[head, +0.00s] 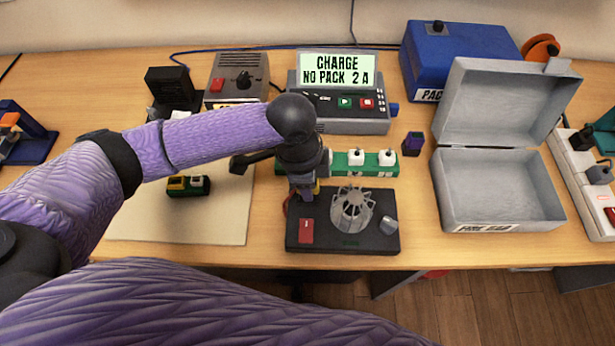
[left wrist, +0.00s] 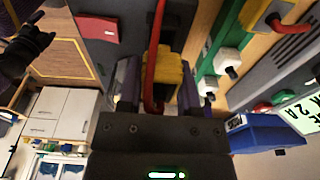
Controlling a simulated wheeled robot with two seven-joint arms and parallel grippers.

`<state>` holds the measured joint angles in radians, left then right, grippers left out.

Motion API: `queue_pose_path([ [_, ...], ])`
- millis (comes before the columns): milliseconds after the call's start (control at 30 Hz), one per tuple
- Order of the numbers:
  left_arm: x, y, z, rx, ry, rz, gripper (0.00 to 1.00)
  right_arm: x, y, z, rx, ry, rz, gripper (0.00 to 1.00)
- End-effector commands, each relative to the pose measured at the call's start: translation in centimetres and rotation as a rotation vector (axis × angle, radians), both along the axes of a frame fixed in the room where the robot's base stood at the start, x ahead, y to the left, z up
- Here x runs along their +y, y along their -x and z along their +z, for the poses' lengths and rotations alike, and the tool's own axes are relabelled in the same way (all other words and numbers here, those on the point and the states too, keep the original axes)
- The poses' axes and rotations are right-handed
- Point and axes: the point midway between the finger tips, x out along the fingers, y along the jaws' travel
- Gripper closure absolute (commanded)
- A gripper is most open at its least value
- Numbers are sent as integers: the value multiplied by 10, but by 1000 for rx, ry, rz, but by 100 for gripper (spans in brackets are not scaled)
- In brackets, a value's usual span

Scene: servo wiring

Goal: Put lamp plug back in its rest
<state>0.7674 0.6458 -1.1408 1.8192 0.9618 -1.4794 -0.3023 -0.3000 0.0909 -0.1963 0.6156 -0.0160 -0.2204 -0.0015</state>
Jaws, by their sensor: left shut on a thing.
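My left gripper (head: 303,190) is over the left end of a black board (head: 345,247), pointing down. In the left wrist view it is shut on a yellow plug (left wrist: 167,75) with a red cable. Its arm hides part of the plug in the head view. I cannot tell for certain that this is the lamp plug. A green rail (head: 345,168) lies just behind the board and carries white plugs (head: 387,157). A dark shape at the upper left of the left wrist view may be my right gripper (left wrist: 35,40); its jaws are unclear.
The board carries a round metal fan-like part (head: 352,212) and a red block (head: 306,231). A charger (head: 340,103) stands behind the rail. An open grey box (head: 501,190) is on the right, a power strip (head: 585,175) beyond it. A pale mat (head: 225,225) with a small yellow-green block lies left.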

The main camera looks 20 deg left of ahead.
Motion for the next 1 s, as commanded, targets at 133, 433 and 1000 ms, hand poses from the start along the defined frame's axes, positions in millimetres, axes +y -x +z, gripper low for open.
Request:
queue_pose_path([
  [133,0,0,0,0,0,0,100,0,0,0,0,0,0,4],
  [433,0,0,2,-1,0,0,100,0,0,7,-1,0,0,4],
  [1000,0,0,0,-1,0,0,100,0,-1,9,-1,0,1,4],
])
